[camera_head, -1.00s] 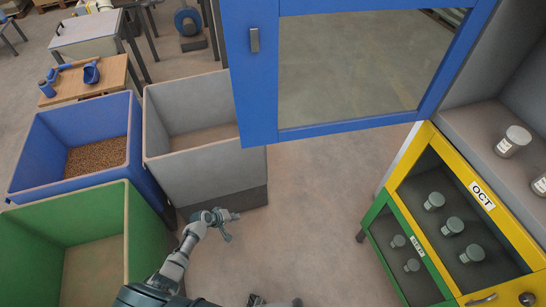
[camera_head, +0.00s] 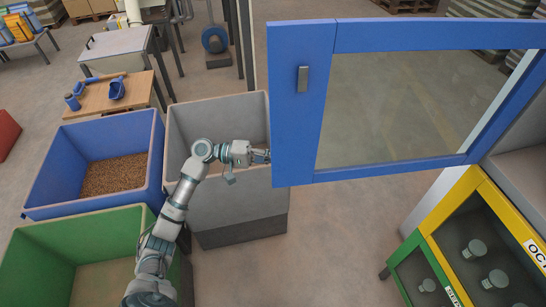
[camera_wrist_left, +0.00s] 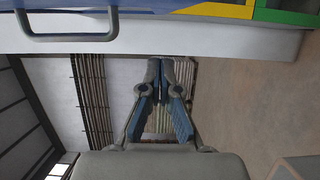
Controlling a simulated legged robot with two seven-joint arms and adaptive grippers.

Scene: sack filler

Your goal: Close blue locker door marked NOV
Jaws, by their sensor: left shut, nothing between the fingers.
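The blue locker door (camera_head: 293,150) stands open in the head view, with a clear pane in a blue frame and a grey handle (camera_head: 302,79) near its free left edge. No NOV mark is readable on it. My left gripper (camera_head: 266,156) is shut and empty. It is at the lower part of the door's left edge; its tips are close to the edge or partly behind it, and I cannot tell if they touch. In the left wrist view the shut fingers (camera_wrist_left: 166,68) point toward a pale panel across the top. My right gripper is out of view.
Yellow (camera_head: 453,210) and green (camera_head: 410,247) lockers with jars stand at lower right, the yellow one marked OCT. Grey (camera_head: 240,215), blue (camera_head: 60,195) and green (camera_head: 30,250) bins stand at left, behind and beside my arm. Floor is clear below the door.

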